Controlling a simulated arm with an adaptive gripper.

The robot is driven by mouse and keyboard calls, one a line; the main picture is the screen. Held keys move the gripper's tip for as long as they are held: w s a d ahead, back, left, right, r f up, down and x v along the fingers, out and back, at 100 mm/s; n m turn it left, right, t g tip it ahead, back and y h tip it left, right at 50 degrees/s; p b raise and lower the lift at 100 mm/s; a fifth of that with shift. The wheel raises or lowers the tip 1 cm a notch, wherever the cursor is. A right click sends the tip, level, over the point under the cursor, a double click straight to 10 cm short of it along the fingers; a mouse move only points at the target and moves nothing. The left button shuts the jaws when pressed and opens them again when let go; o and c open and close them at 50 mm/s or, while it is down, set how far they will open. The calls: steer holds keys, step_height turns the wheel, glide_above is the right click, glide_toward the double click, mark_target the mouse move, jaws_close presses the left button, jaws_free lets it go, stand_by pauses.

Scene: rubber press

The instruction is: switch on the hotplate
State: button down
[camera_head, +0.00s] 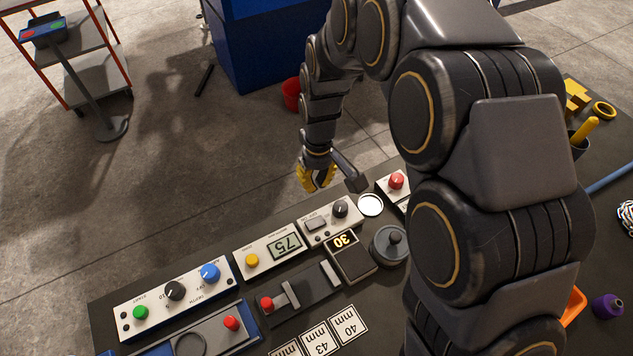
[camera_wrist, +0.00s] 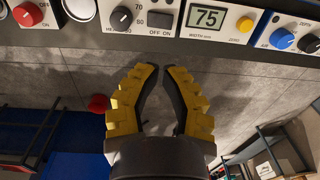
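A light panel (camera_head: 346,221) with a dark dial and a small grey rocker switch (camera_head: 316,222) stands at the bench's far edge. In the wrist view the rocker (camera_wrist: 160,19) is marked OFF and ON, and the dial (camera_wrist: 122,18) has numbers around it. A white round disc (camera_head: 370,205) lies beside this panel. A red knob (camera_head: 396,180) on another panel also has an ON label in the wrist view. I cannot tell for sure which control belongs to the hotplate. My gripper (camera_head: 318,178) has yellow fingers, open and empty, apart from the panels beyond the bench edge.
Nearby are a display panel (camera_head: 282,247) reading 75 with a yellow button, a dark unit (camera_head: 350,258) reading 30, and a grey knobbed weight (camera_head: 390,243). A panel (camera_head: 172,294) with green, black and blue controls stands at left. Open floor lies beyond the bench.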

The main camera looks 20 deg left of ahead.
mark_target(311, 223)
steer(key=shift+w+d+r+g+y, duration=0.35)
steer(key=shift+w+g+y, duration=0.05)
steer(key=shift+g+y, duration=0.1)
steer(key=f, duration=0.4)
steer(key=s+a+f, duration=0.1)
steer(key=f, duration=0.9)
steer(key=shift+s+a, duration=0.25)
steer(key=shift+a, duration=0.05)
